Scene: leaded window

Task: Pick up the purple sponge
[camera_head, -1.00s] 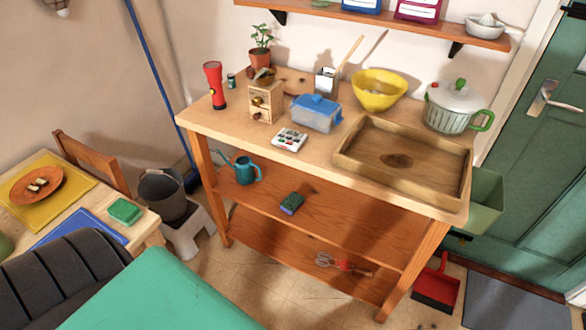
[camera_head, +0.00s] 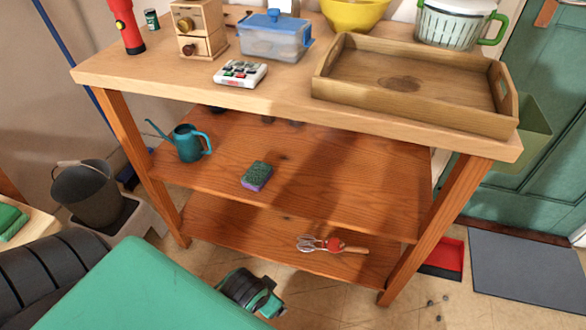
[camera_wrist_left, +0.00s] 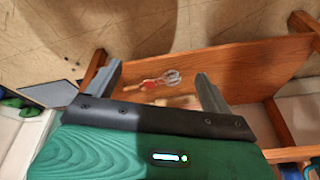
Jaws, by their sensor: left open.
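The sponge (camera_head: 256,176), dark green on top and purple along its side, lies on the middle shelf of the wooden bench in the head view. Nothing touches it. I cannot make it out in the left wrist view. My left gripper (camera_wrist_left: 158,88) is open and empty in the left wrist view, its two grey fingers spread apart. In the head view a dark and green part of my arm shows below the bench, with no clear fingertips. My right gripper is not in view.
A teal watering can (camera_head: 188,143) stands left of the sponge on the middle shelf (camera_head: 340,185). The bench top (camera_head: 290,98) overhangs the shelves. A bucket (camera_head: 88,193) stands at left. The middle shelf right of the sponge is clear.

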